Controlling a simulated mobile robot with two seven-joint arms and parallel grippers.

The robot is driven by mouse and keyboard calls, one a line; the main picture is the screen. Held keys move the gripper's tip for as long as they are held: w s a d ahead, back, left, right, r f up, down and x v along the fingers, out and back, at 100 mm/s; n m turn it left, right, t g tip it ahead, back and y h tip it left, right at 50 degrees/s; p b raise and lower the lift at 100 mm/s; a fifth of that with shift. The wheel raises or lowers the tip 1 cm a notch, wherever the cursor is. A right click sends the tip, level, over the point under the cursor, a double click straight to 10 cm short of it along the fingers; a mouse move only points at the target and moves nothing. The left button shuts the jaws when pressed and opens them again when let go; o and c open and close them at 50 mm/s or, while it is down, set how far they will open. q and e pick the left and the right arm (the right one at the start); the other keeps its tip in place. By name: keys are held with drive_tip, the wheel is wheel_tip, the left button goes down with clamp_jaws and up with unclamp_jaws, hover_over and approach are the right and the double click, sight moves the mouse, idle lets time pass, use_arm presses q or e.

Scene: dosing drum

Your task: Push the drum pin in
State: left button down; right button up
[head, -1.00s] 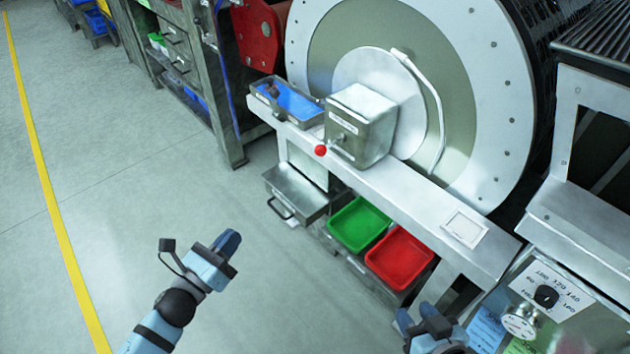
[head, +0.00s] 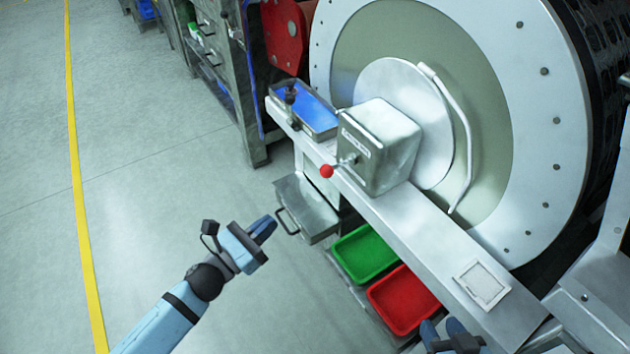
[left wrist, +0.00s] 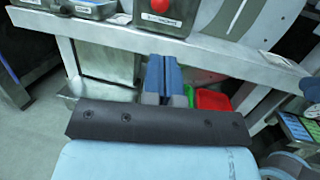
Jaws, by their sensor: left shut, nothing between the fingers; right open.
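A red ball knob (head: 326,171) on a short rod sticks out of the front of a grey metal box (head: 380,145) before the big drum (head: 415,60); it looks like the drum pin. The red knob also shows at the top of the left wrist view (left wrist: 160,6). My left gripper (head: 264,228) is shut and empty, in front of the bench and below and to the left of the knob, apart from it. Its closed blue fingers (left wrist: 163,75) point toward the bench in the left wrist view. My right gripper (head: 446,333) is open at the bottom edge, partly cut off.
A blue-lined tray (head: 318,125) with a dark upright item stands on the bench ledge (head: 425,235). Below are a metal drawer (head: 308,208) with a handle, a green bin (head: 368,252) and a red bin (head: 402,298). The floor at left is clear.

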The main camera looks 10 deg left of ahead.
sight(322, 176)
use_arm(q)
drive_tip(key=x, duration=1.2)
drive_tip(key=shift+w+d+b, duration=0.25)
drive_tip(key=shift+w+b, duration=0.1)
drive_tip(key=shift+w+d+r, duration=0.15)
drive_tip(key=shift+w+d, duration=0.15)
drive_tip(key=shift+w, duration=0.2)
use_arm(e)
drive_tip(key=shift+a, duration=0.1)
drive_tip(key=shift+w, duration=0.1)
use_arm(q)
drive_tip(key=shift+d, duration=0.1)
